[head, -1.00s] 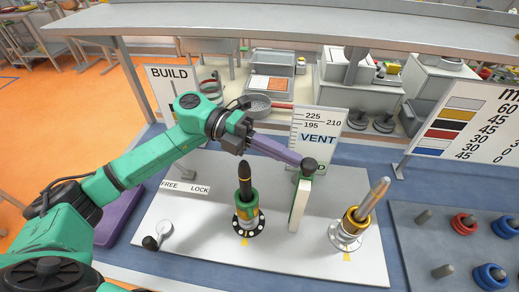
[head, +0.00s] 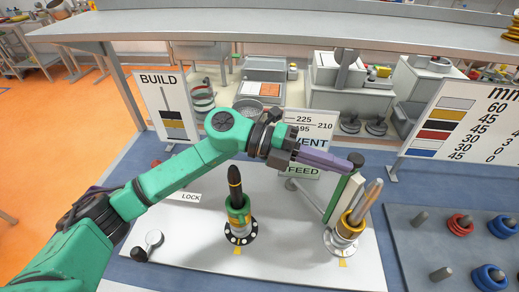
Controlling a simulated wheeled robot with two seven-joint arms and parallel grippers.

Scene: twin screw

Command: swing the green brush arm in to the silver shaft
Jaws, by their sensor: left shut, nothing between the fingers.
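The green brush arm (head: 343,194) is an upright green and pale plate with a dark round knob (head: 356,158) on top. It stands right beside the silver shaft (head: 370,196), on its left; I cannot tell whether they touch. The silver shaft rises from a gold collar (head: 351,224) on a pale round flange. My left gripper (head: 346,166) has purple fingers, shut and empty, reaching in from the left. Its fingertips are at the knob's left side and seem to touch it. My right gripper is not in view.
A dark-tipped shaft (head: 235,188) in a green collar stands left on the white board (head: 290,248). A lever with a black knob (head: 139,254) is at the front left. A grey tray (head: 415,255) with pegs and rings lies at right. VENT and FEED signs stand behind my gripper.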

